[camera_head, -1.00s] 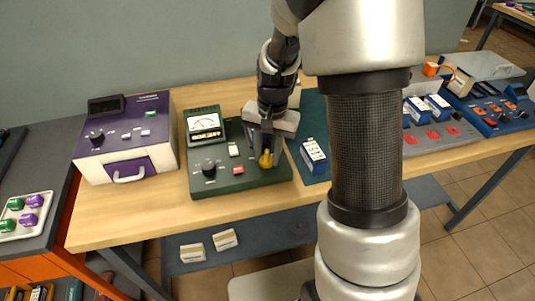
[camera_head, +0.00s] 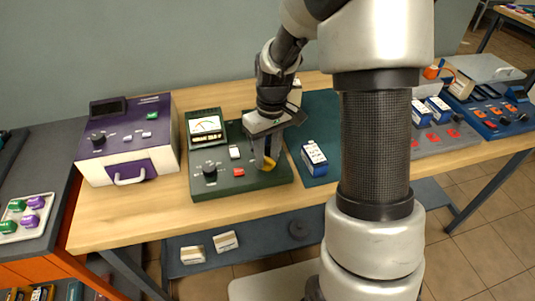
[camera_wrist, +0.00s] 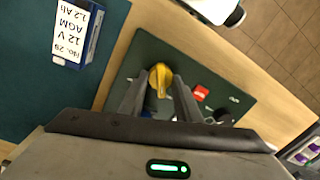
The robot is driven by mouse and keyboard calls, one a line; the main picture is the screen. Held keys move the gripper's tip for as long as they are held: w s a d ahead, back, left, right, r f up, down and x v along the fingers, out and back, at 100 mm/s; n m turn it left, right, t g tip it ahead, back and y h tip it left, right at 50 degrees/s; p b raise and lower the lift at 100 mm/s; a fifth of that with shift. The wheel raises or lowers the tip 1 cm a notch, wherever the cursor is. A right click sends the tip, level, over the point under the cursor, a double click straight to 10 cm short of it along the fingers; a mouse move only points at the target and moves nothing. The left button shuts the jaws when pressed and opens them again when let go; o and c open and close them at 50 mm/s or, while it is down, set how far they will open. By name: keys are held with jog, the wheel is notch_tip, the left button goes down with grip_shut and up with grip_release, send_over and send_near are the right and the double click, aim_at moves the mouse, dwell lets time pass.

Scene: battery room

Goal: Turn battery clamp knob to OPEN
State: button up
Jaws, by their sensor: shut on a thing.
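The battery clamp knob (camera_wrist: 160,78) is yellow and sits at the right end of the green tester panel (camera_head: 230,187). In the head view the knob (camera_head: 268,163) is partly hidden by my gripper (camera_head: 263,160). My gripper comes down from above and its fingers are closed on the knob. In the wrist view the two dark fingers of my gripper (camera_wrist: 157,92) stand on either side of the knob's lower part. The OPEN mark cannot be read. A blue and white battery (camera_head: 314,157) stands on a dark teal mat (camera_head: 318,105), right of the panel.
The green panel also carries a meter (camera_head: 206,126), a black knob (camera_head: 210,172) and a red switch (camera_head: 239,172). A purple and white device (camera_head: 128,140) stands to the left. Grey and blue units with batteries (camera_head: 440,140) stand to the right. Bare wood (camera_head: 130,210) runs along the front edge.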

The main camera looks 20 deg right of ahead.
jog(key=shift+w+r+n, duration=0.1)
jog(key=shift+n, duration=1.1)
jog(key=shift+a, duration=0.1)
jog(key=o, duration=0.8)
jog(key=r, duration=0.5)
jog(key=r+p, duration=0.1)
jog(key=r, duration=0.5)
jog(key=d+r+p, duration=0.1)
jog(key=r, duration=0.5)
jog(key=shift+w+r, duration=0.2)
jog(key=shift+w, duration=0.1)
